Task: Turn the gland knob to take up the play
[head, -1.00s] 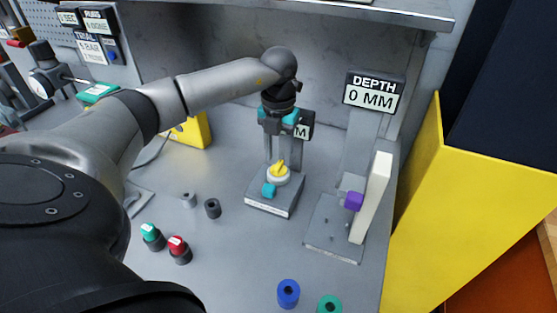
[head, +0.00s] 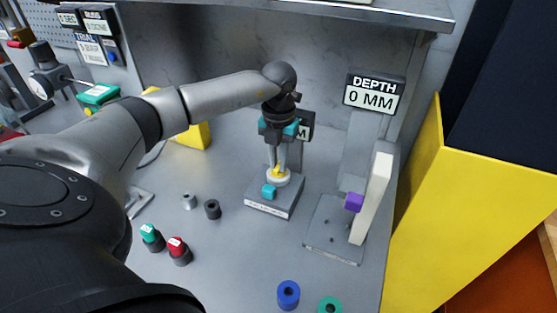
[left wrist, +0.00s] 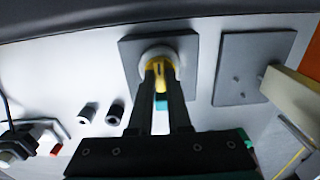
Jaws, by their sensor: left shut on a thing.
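The gland knob (head: 278,171) is yellow, on a white round collar (head: 285,181) on top of a grey block (head: 270,206) with a teal piece (head: 268,191) at its front. My left gripper (head: 277,168) points straight down over the block, its fingers closed on the yellow knob. In the left wrist view the two fingertips (left wrist: 160,68) hold the knob (left wrist: 159,78) between them, above the collar (left wrist: 150,56). The fingers hide parts of the knob's sides. My right gripper is not in view.
To the right stands a plate with an upright white panel (head: 373,195) and purple block (head: 354,202), under a "DEPTH 0 MM" sign (head: 374,95). Red-topped (head: 178,250) and green-topped (head: 151,237) pieces stand front left. Blue (head: 288,294) and green (head: 330,307) rings lie at the front.

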